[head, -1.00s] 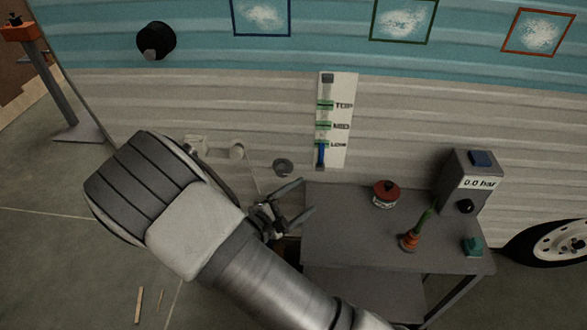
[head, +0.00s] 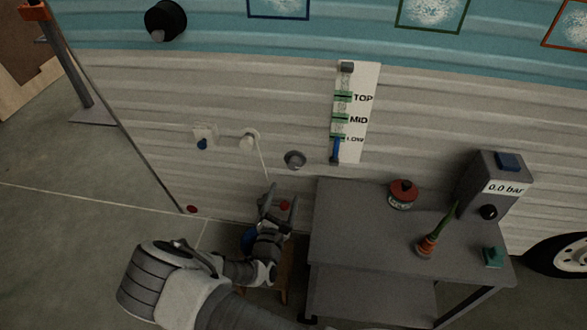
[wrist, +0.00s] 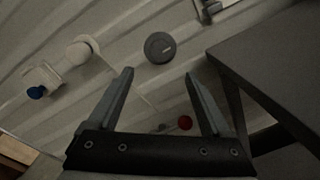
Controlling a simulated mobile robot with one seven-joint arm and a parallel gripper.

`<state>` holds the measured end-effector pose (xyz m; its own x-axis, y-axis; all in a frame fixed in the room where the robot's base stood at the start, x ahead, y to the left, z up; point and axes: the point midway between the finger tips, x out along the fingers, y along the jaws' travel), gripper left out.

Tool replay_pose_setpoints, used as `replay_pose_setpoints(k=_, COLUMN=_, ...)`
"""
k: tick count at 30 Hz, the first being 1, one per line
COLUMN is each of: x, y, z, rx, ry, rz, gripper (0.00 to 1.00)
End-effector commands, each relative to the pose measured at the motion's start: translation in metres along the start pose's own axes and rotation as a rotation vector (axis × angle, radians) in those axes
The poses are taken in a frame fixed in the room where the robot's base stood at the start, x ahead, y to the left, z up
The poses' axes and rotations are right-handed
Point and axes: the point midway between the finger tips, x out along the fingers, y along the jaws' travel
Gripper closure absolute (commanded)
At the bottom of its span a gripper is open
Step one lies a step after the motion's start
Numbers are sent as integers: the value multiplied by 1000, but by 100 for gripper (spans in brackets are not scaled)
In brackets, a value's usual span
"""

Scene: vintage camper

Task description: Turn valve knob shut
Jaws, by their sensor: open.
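Several knob-like parts show, and I cannot tell for sure which is the valve knob. A small red knob (head: 285,206) sits low on the camper wall, beside my gripper (head: 282,194). In the wrist view the red knob (wrist: 185,122) appears between the open fingers of my gripper (wrist: 159,73), near the right one, and looks beyond them. A grey round disc (head: 295,159) is on the wall above; it also shows in the wrist view (wrist: 160,47). A blue knob (head: 202,144) hangs under a white fitting at left. My gripper is empty.
A grey table (head: 360,220) stands close to the right of my gripper, holding a red-topped canister (head: 402,194), a green-handled tool (head: 430,240) and a gauge box (head: 490,185) reading 0.0 bar. A TOP/MID/LOW level tube (head: 340,115) is on the wall. Open floor (head: 60,240) lies left.

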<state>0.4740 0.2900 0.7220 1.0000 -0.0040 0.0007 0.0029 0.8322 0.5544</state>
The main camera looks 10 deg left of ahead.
Motion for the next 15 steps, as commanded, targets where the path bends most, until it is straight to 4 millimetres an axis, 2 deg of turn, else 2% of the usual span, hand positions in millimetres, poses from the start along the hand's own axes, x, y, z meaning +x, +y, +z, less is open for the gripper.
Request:
replay_pose_setpoints(k=1, x=12, y=-2, z=0, rx=1, ry=-3, rz=-2, gripper=17)
replay_pose_setpoints(k=9, x=71, y=-2, z=-1, rx=2, ry=-3, rz=-2, gripper=17)
replay_pose_setpoints(k=15, x=103, y=-2, z=-1, rx=0, ry=-1, rz=-2, gripper=17)
